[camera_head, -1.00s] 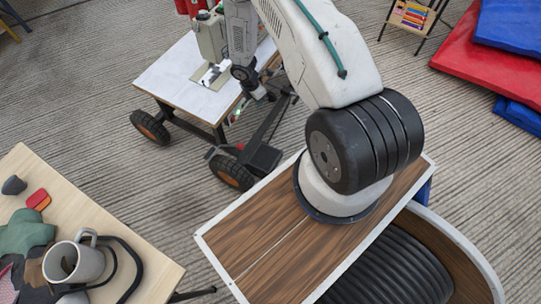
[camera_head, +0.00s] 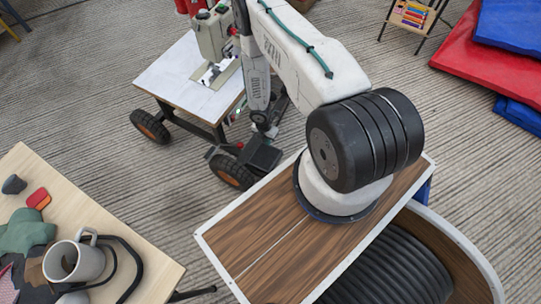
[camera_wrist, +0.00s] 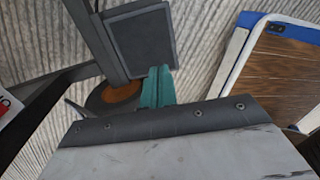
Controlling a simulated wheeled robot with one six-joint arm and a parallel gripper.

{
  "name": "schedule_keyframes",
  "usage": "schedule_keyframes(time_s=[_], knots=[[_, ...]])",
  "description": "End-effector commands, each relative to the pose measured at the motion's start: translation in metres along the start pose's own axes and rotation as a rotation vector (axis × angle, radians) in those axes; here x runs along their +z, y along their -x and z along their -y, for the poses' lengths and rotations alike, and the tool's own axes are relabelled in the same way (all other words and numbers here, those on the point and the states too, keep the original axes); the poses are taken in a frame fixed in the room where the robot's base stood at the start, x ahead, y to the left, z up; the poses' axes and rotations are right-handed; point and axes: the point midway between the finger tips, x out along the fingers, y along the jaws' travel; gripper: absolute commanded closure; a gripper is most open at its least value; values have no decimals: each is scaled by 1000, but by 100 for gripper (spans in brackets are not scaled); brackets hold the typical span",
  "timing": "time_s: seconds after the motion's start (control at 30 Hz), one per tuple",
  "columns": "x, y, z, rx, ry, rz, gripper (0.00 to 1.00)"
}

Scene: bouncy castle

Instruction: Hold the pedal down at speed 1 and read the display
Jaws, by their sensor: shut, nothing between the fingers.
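The pedal (camera_head: 263,154) is a dark flat plate low beside the sewing table's wheel. It also shows in the wrist view (camera_wrist: 140,40) as a dark grey framed rectangle. My gripper (camera_wrist: 158,72) shows there as teal fingertips, shut and empty, overlapping the pedal's near edge in the picture; I cannot tell whether they touch it. In the head view my gripper is mostly hidden behind the arm, just above the pedal. The sewing machine (camera_head: 213,35) stands on a white-topped table (camera_head: 180,80). I cannot make out a readable display.
The wheeled table's black wheels (camera_head: 150,127) and dark frame bars stand close around the pedal. A wooden table (camera_head: 130,240) with a grey mug (camera_head: 88,262) is at lower left. Red and blue mats (camera_head: 470,55) lie at upper right. Ribbed grey floor between is clear.

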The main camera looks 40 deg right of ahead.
Motion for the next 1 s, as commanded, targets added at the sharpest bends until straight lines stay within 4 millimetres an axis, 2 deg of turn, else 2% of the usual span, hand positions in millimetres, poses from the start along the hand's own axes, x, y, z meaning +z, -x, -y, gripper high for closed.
schedule_keyframes(time_s=[0.3, 0.5, 0.7, 1.0], knots=[[-1, -66, 2, -2, -2, -2, 100], [-1, -103, 2, -1, -1, -1, 100], [-1, -124, 1, -1, -1, -1, 100], [-1, -129, 1, -1, -1, -1, 100]])
